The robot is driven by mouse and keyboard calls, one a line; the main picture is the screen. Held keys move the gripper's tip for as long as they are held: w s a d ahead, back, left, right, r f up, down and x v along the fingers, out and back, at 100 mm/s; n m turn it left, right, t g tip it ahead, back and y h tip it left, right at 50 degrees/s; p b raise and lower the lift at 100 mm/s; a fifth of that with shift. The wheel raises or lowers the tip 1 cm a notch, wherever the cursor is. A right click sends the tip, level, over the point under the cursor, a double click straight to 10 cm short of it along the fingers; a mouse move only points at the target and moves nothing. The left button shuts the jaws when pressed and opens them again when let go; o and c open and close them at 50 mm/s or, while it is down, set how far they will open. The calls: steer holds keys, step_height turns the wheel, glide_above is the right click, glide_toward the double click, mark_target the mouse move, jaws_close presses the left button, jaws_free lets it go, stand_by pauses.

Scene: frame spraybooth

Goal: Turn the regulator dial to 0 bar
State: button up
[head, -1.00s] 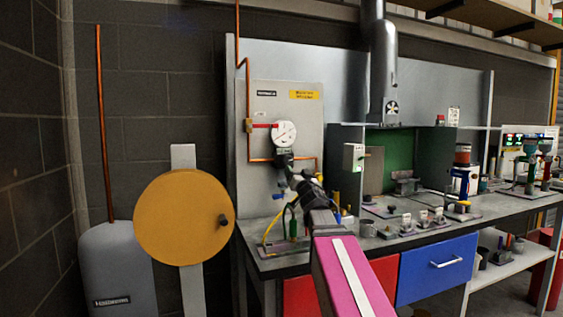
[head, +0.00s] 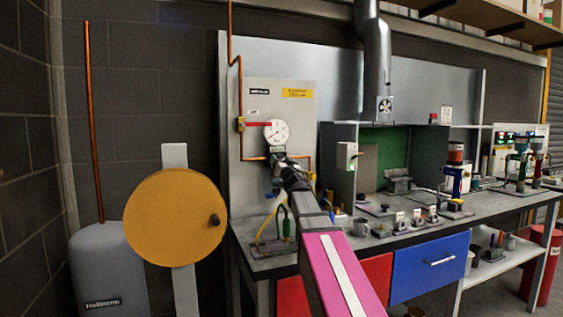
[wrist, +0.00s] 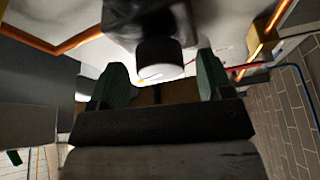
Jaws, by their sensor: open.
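The round white gauge (head: 276,132) is on the grey wall panel in the head view. The dark regulator body sits just below it, mostly hidden behind my gripper (head: 281,162). In the wrist view, a dark knob with a pale end (wrist: 160,56), which looks like the regulator dial, sticks out from a dark body. My gripper (wrist: 162,66) is open, one green finger on each side of the knob, with visible gaps. I cannot tell how deep the knob lies between the fingertips. The gauge reading is too small to read.
Copper pipe (head: 240,90) runs down the panel, with a red lever (head: 258,125) left of the gauge. A yellow wheel (head: 175,217) and a grey tank (head: 108,270) stand at left. The bench (head: 350,238) below holds hoses and small fixtures.

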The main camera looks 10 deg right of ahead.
steer(key=shift+w+a+r, duration=0.1)
steer(key=shift+w+r, duration=0.1)
steer(key=shift+w, duration=0.25)
steer(key=c, duration=0.9)
steer(key=shift+n, duration=0.4)
